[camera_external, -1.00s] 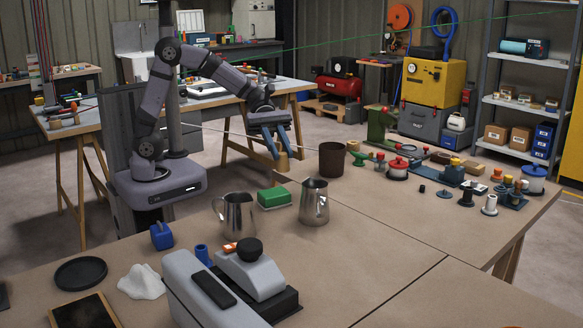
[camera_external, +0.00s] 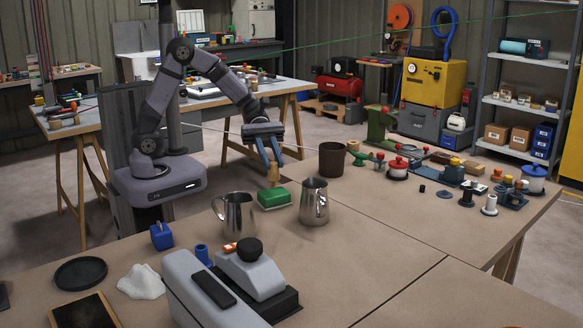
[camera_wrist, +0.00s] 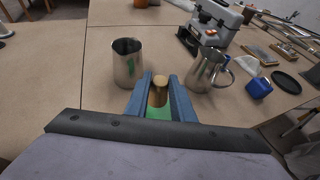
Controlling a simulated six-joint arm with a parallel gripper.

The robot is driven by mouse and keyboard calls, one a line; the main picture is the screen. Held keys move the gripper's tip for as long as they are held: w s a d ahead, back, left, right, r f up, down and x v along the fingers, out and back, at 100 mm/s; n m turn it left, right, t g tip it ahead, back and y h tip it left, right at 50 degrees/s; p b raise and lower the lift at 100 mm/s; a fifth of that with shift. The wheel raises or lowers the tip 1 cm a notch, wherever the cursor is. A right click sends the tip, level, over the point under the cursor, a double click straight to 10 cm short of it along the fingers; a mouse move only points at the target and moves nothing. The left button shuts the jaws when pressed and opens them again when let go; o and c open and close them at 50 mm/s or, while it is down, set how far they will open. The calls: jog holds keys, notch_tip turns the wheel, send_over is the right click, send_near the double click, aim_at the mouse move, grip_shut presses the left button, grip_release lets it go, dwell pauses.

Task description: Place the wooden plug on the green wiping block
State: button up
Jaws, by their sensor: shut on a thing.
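The wooden plug (camera_external: 272,172) is a light tan piece held between the blue fingers of my gripper (camera_external: 270,160). In the wrist view the plug (camera_wrist: 159,92) stands between the two fingertips (camera_wrist: 160,98). The green wiping block (camera_external: 274,197) lies on the table, on a pale base. The plug is over or just behind the block's back edge in the outside view; whether they touch is hard to tell. In the wrist view part of the green block (camera_wrist: 157,113) shows below the plug, between the fingers, the rest hidden by my gripper.
Two steel jugs stand close to the block, one at its left front (camera_external: 238,217) and one at its right (camera_external: 315,203). A brown cup (camera_external: 332,160) stands behind to the right. A blue block (camera_external: 161,236) is at left. Open table lies to the right front.

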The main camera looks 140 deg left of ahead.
aim_at(272, 171)
jog(key=shift+f, duration=2)
jog(key=shift+f, duration=0.1)
jog(key=o, duration=1)
jog(key=shift+s, duration=0.1)
jog(key=v, duration=1.2)
